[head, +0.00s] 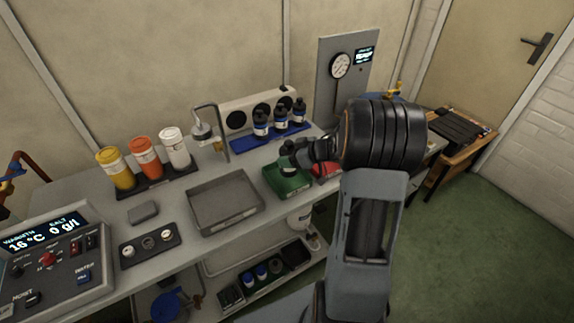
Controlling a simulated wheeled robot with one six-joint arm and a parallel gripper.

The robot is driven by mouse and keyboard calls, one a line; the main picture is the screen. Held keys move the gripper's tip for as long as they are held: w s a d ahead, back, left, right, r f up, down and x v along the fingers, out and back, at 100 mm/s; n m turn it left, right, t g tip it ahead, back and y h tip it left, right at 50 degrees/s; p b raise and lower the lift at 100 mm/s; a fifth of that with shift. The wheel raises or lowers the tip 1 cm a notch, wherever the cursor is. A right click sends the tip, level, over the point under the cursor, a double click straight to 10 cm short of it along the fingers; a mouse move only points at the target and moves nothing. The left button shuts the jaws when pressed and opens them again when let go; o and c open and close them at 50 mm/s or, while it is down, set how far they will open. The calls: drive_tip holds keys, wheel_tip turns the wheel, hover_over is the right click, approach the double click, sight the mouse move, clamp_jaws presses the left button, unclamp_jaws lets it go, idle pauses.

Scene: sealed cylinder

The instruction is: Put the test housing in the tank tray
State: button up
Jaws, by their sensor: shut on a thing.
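My gripper (299,155) is over the green tray (289,187) at the right part of the bench, with my arm reaching in from the right. It is shut on a small dark housing with a pale band (288,163), which I take to be the test housing. The housing looks upright, at or just above the green tray; I cannot tell whether it touches the bottom. My fingers partly hide it. A larger grey tray (237,216), possibly the tank tray, lies empty left of the green tray.
Several dark bottles (280,120) stand on a blue tray (268,142) behind. A tap (216,130) rises behind the grey tray. Yellow, orange and white jars (145,160) stand left. A red tray (325,171) is partly hidden by my arm. A control box (50,255) is front left.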

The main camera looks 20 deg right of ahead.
drive_tip(key=shift+w+f, duration=0.9)
drive_tip(key=shift+f, duration=0.15)
drive_tip(key=shift+w+f, duration=0.1)
drive_tip(key=shift+f, duration=1.45)
drive_tip(key=shift+f, duration=0.15)
drive_tip(key=o, duration=1.3)
